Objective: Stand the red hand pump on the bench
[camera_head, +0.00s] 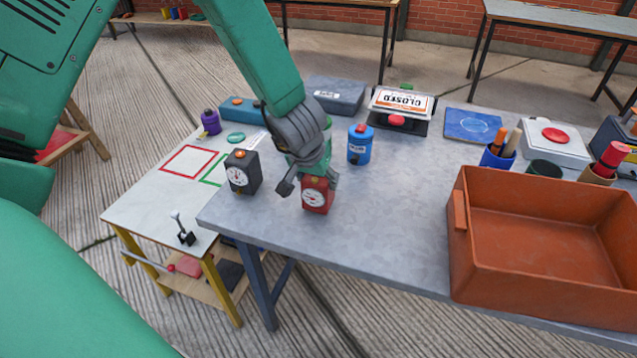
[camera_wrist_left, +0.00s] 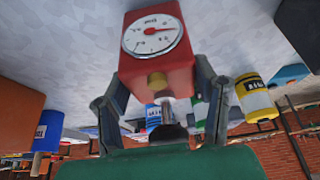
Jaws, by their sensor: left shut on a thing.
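The red hand pump (camera_head: 317,195) is a red box with a round white dial. My left gripper (camera_head: 310,181) is shut on it from above, one finger on each side, over the grey table near its front edge. In the left wrist view the pump (camera_wrist_left: 157,50) fills the space between the fingers (camera_wrist_left: 160,88), its dial and a brass fitting facing the camera. I cannot tell whether its base touches the table. The bench (camera_head: 140,203) to the left has a pale top, yellow legs and red and green outlined squares. My right gripper is not in view.
A dark box with a dial (camera_head: 242,172) stands left of the pump, and a blue canister (camera_head: 359,144) stands to its right. A large orange crate (camera_head: 540,285) takes up the table's right front. A small lever (camera_head: 183,230) stands at the bench's front.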

